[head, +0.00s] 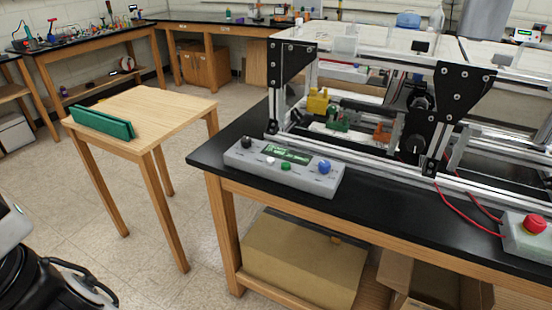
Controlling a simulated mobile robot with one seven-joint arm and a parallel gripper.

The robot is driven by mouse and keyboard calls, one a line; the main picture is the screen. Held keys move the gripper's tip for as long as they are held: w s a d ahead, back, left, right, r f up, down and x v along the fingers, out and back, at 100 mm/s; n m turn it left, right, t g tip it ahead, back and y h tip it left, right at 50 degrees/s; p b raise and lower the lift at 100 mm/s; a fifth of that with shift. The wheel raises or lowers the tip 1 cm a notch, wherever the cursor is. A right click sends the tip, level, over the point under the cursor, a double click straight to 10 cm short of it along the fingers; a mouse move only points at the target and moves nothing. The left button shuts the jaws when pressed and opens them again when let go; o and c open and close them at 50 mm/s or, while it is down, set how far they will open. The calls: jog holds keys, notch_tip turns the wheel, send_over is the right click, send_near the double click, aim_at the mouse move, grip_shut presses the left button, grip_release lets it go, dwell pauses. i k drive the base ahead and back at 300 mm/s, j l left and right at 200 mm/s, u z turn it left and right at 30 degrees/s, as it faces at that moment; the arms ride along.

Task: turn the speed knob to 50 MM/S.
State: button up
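A grey control box (310,182) sits near the front left corner of the black bench top. A black knob (246,143) is at its left end and a blue knob (324,167) at its right end. Between them are a green-lit display (288,154), a pale button (270,161) and a green button (286,166). The labels and the display text are too small to read, so I cannot tell which knob sets speed or where it points. My gripper is not in view.
An extrusion frame with black corner plates (464,95) stands behind the box. A red stop button (535,224) on a grey box is at right, with red cables. A wooden table (150,112) with a green holder (102,122) stands left. Open floor lies left of the bench.

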aim_at(246, 143)
jog(key=i+j+u, duration=0.8)
